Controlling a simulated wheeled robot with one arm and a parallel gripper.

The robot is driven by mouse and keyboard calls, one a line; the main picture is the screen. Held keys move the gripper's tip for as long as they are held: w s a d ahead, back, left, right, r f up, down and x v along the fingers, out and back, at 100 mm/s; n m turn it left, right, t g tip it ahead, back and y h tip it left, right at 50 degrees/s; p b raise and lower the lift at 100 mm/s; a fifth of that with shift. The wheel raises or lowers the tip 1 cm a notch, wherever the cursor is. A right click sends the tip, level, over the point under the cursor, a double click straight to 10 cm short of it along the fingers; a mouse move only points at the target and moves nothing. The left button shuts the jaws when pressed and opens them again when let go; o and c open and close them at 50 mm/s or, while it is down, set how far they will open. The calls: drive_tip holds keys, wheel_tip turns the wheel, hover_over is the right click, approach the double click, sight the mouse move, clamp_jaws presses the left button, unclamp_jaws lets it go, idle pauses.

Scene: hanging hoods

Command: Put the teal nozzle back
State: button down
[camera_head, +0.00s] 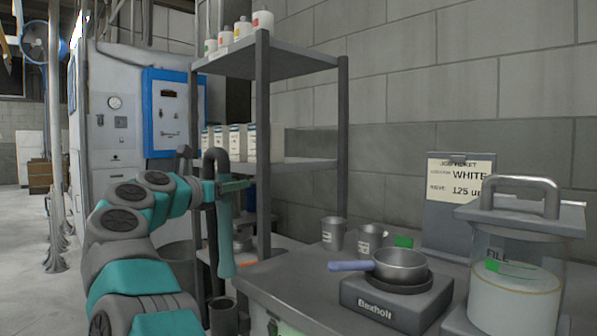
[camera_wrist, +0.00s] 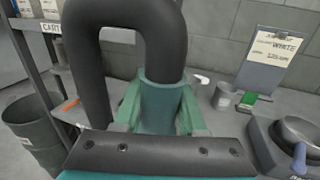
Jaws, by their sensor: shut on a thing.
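The teal nozzle (camera_head: 225,240) hangs upright, wide end down, at the left end of the bench in the head view. A dark bent hose (camera_head: 216,156) arches into its top. My gripper (camera_head: 234,186) is shut on the nozzle's upper part. In the wrist view my gripper (camera_wrist: 160,112) has one finger on each side of the nozzle (camera_wrist: 164,92), and the hose (camera_wrist: 125,15) loops over from the left. The nozzle's lower end is hidden there. I cannot make out a clear resting place for the nozzle.
The grey bench (camera_head: 285,281) holds a pan (camera_head: 401,264) on a hotplate, metal cups (camera_head: 333,234), a ticket board (camera_head: 459,205) and a lidded jar (camera_head: 514,290). A shelf rack (camera_head: 263,130) stands behind the nozzle. A dark cylinder (camera_head: 223,316) stands below. Floor at left is open.

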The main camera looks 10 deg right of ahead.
sight(226, 249)
drive_tip(key=shift+s+a+f+b, duration=0.1)
drive_tip(key=shift+a+f+b, duration=0.15)
drive_tip(key=shift+f+b, duration=0.6)
drive_tip(key=shift+a+f+b, duration=0.2)
drive_tip(key=shift+f+b, duration=0.45)
drive_tip(key=shift+f, duration=0.35)
drive_tip(key=shift+s+a+f+b, duration=0.1)
drive_tip(key=shift+a+f+b, duration=0.15)
drive_tip(key=shift+f+b, duration=0.6)
drive_tip(key=shift+f, duration=0.2)
drive_tip(key=shift+f+b, duration=4.75)
drive_tip(key=shift+b, duration=0.2)
drive_tip(key=shift+c, duration=2)
unclamp_jaws()
drive_tip(key=shift+s+a+y, duration=0.3)
drive_tip(key=shift+s+a, duration=0.05)
drive_tip(key=shift+a, duration=0.05)
drive_tip(key=b+v, duration=0.1)
drive_tip(key=v, duration=0.5)
drive_tip(key=shift+s+a, duration=0.2)
drive_tip(key=shift+s, duration=0.1)
